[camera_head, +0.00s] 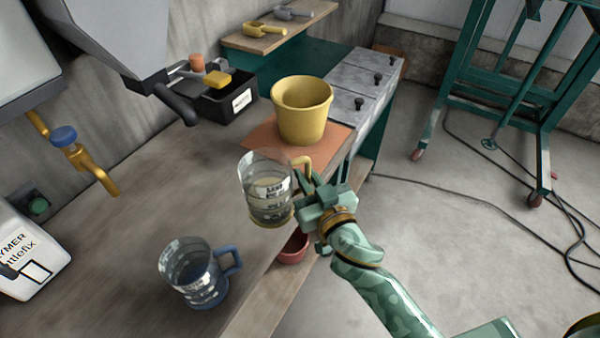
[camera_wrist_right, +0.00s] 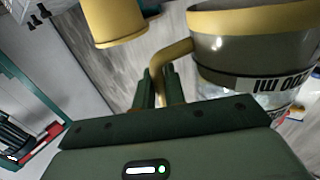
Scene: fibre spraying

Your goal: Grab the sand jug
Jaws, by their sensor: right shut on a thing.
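The sand jug (camera_head: 267,190) is a clear jug with dark printing, a yellow base and a yellow handle, with pale contents low inside. It stands, or is held just over, the wooden bench near its front edge; I cannot tell which. My right gripper (camera_head: 308,185) is shut on its yellow handle, to the right of the jug. In the right wrist view the gripper (camera_wrist_right: 160,95) has its fingers around the handle, and the jug (camera_wrist_right: 255,50) fills the upper right. My left gripper does not show.
A yellow bucket (camera_head: 302,112) stands on an orange mat (camera_head: 262,138) behind the jug. A blue-handled jug (camera_head: 195,275) stands front left. A red bowl (camera_head: 293,247) is below the gripper at the bench edge. A black bin (camera_head: 225,102) and white container (camera_head: 28,245) are further left.

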